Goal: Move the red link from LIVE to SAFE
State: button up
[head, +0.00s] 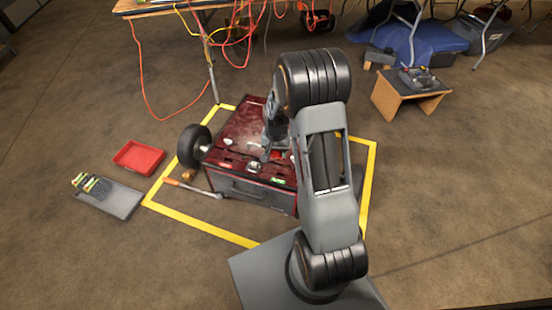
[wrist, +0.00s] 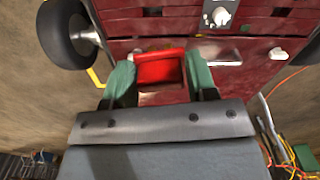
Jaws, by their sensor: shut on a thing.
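The red link (wrist: 160,67) is between the two green fingertips of my gripper (wrist: 158,78) in the wrist view. My gripper is shut on it. The link is over the dark red top of the charger box (wrist: 150,22); I cannot tell whether it still touches the panel. In the head view my gripper (head: 270,151) is over the front part of the charger box (head: 237,123), and the link is too small to make out. A small red label (head: 225,163) and a green label (head: 278,180) lie along the front edge; their words are unreadable. A white knob (wrist: 221,16) shows beyond the link.
A black wheel (head: 194,147) is at the box's left. An orange-handled tool (head: 192,188) lies on the floor inside the yellow tape (head: 200,225). A red tray (head: 139,157) and a grey tray (head: 122,202) are at left. A small wooden stand (head: 410,98) is at right.

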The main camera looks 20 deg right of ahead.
jog(key=d+f, duration=0.1)
jog(key=d+f+m, duration=0.1)
jog(key=shift+s+f+m+b, duration=0.15)
jog(key=shift+f+m+b, duration=0.15)
jog(key=shift+f+b, duration=0.1)
jog(key=b, duration=0.6)
send_over(280, 171)
jog(key=s, duration=0.2)
jog(key=f, duration=0.7)
jog(key=shift+w+a, duration=0.1)
jog(key=shift+a, duration=0.25)
jog(key=shift+f+b, duration=0.3)
jog(key=shift+f, duration=0.4)
jog(key=shift+f+b, duration=0.8)
jog(key=shift+f, duration=0.6)
jog(key=o, duration=1)
notch_tip(280, 171, up, 14)
jog(key=p, duration=0.6)
jog(key=shift+f, duration=0.1)
